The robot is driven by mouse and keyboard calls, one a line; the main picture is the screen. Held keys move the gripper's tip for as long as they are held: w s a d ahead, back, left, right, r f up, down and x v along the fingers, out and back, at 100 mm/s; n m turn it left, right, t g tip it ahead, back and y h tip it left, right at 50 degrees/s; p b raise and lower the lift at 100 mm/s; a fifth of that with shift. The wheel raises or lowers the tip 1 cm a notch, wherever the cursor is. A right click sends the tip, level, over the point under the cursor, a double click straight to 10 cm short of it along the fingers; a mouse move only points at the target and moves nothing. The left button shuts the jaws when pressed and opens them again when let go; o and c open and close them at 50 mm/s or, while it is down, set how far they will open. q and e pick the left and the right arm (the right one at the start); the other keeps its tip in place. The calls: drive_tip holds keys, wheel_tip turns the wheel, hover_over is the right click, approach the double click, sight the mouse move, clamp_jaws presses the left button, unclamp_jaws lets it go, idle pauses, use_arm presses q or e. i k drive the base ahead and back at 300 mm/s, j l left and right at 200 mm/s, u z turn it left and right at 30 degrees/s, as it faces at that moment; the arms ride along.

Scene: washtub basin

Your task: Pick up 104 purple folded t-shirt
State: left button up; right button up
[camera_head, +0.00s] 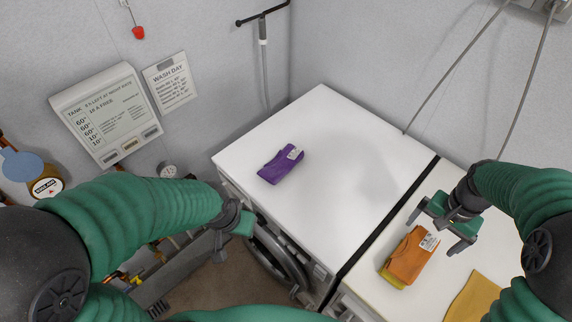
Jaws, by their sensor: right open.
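My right gripper (438,232) is open and empty above the right machine, beside an orange folded cloth and well to the right of the purple t-shirt. My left gripper (230,240) hangs in front of the left machine's front edge, below and left of the t-shirt. Its fingers show only partly, so I cannot tell whether it is open or shut.
An orange folded cloth (407,258) with a label lies on a yellow piece on the right machine. A mustard cloth (474,299) lies at its lower right. A dark gap (385,219) separates the two machines. The left machine's top (345,150) is clear around the t-shirt.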

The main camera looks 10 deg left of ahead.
sight(273, 172)
drive_tip(key=i+j+u, duration=0.15)
drive_tip(key=j, duration=0.25)
drive_tip(key=i+j+u, duration=0.15)
drive_tip(key=j, duration=0.2)
drive_tip(key=i+j+u, duration=0.15)
drive_tip(key=j, duration=0.2)
drive_tip(key=i+j+u, duration=0.15)
drive_tip(key=j, duration=0.2)
